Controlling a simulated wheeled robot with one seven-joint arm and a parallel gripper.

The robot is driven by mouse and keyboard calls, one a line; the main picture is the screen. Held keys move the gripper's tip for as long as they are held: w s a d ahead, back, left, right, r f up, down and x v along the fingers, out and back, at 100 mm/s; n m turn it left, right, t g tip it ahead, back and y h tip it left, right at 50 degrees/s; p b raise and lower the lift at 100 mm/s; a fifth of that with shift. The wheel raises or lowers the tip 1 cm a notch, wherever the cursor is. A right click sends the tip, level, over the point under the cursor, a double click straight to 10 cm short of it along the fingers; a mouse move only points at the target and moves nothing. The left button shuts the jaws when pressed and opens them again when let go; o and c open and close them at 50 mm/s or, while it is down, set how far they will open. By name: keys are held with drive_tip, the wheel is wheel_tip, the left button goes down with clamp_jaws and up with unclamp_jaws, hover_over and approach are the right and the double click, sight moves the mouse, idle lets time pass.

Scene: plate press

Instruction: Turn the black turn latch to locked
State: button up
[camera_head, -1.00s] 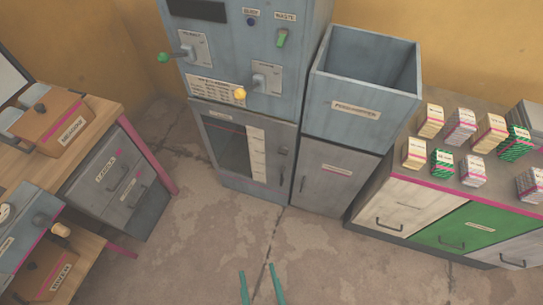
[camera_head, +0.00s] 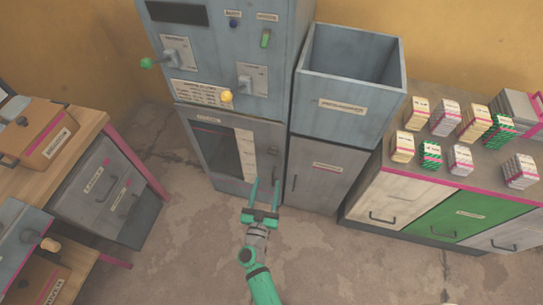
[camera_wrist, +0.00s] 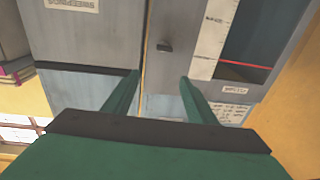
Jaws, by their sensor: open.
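The grey press cabinet (camera_head: 225,70) has a lower door (camera_head: 190,150) with a dark window and a pale strip. A small black fitting, seemingly the turn latch (camera_wrist: 165,47), sits on the door beside the strip in the wrist view, where the cabinet appears upside down. Its locked or unlocked setting cannot be read. My gripper (camera_head: 266,182) is open and empty, in front of the door's lower right part. In the wrist view its two green fingers (camera_wrist: 160,77) point at the door, with the fitting beyond the tips and no visible contact.
Above the door are levers with a green knob (camera_head: 146,63) and a yellow knob (camera_head: 226,96). An open grey bin (camera_head: 345,115) stands to the right, then a counter with several stacks (camera_head: 402,146). A wooden desk (camera_head: 90,125) is at left. The floor between is clear.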

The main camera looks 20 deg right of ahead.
drive_tip(key=m+g+h, duration=0.1)
approach(272, 154)
drive_tip(key=x, duration=0.9)
drive_tip(key=shift+s, duration=0.1)
drive_tip(key=c, duration=1.1)
